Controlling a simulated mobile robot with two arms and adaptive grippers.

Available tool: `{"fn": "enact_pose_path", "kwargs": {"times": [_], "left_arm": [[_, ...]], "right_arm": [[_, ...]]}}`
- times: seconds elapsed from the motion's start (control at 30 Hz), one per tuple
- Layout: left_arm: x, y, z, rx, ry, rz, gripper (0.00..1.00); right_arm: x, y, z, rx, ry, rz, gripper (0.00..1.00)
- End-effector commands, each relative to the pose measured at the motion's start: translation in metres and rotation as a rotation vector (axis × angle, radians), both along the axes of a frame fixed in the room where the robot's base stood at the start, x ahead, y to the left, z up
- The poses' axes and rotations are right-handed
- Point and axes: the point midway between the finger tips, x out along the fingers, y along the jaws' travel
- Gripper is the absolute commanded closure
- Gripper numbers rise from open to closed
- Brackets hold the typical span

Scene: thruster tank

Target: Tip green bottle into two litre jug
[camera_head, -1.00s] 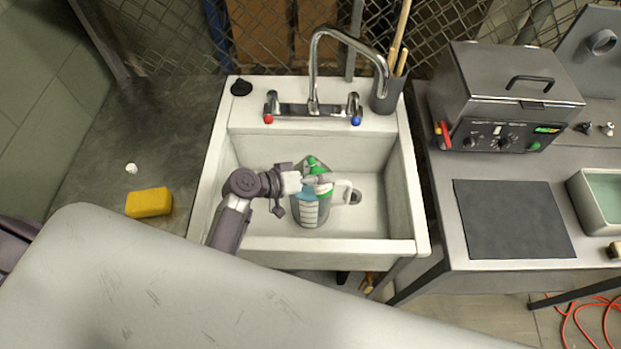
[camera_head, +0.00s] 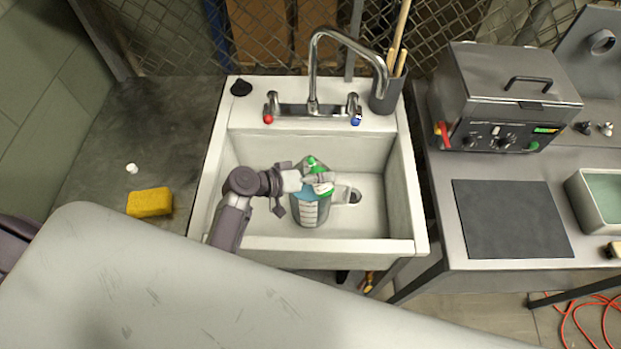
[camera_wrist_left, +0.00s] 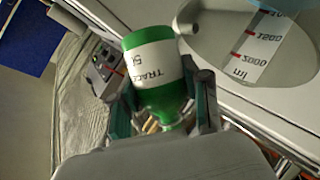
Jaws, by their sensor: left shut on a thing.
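My left gripper (camera_head: 317,181) is over the jug's top, shut on the green bottle (camera_head: 318,169). In the wrist view the bottle (camera_wrist_left: 157,72) shows a white label with its lettering upside down, and its narrow green end is between the fingers. The bottle is tilted beside the jug's rim; whether liquid is flowing I cannot tell. My right gripper is not in view.
The white sink (camera_head: 215,200) surrounds the jug, with the tap spout (camera_head: 350,40) arching above its back. A yellow sponge (camera_head: 150,202) lies on the left counter. A metal tank (camera_head: 505,90) and dark mat (camera_head: 513,218) are on the right bench.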

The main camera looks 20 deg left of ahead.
Motion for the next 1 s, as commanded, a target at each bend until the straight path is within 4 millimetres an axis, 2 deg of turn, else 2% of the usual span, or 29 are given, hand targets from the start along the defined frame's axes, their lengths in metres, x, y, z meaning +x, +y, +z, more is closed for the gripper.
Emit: {"fn": "enact_pose_path", "kwargs": {"times": [1.0], "left_arm": [[-0.0009, -0.0016, 0.0036, -0.047, 0.038, -0.001, 0.9]], "right_arm": [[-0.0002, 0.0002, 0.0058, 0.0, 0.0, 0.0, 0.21]]}}
